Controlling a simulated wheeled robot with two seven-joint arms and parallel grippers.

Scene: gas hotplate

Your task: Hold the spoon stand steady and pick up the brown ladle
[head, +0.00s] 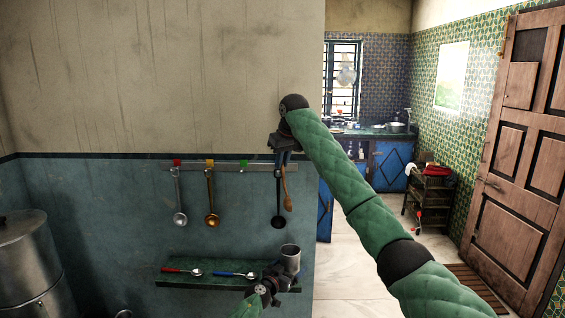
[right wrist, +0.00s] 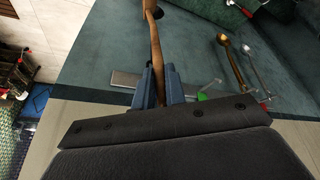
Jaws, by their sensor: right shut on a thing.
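The brown ladle (head: 287,198) hangs bowl-down from my right gripper (head: 284,156), in front of the wall. In the right wrist view the blue fingers of my right gripper (right wrist: 159,78) are shut on the handle of the brown ladle (right wrist: 156,40). A grey metal cup (head: 290,257), which looks like the spoon stand, stands upright at the right end of the green shelf (head: 205,283). My left gripper (head: 276,281) is low at the cup's base. Its fingers are too dark and small to show whether they grip it.
A wall rail (head: 235,168) has red, yellow and green hooks. A silver ladle (head: 180,217), a brass ladle (head: 211,217) and a black ladle (head: 278,221) hang there. Red-handled (head: 183,270) and blue-handled (head: 235,274) spoons lie on the shelf. A large metal pot (head: 25,255) stands at left.

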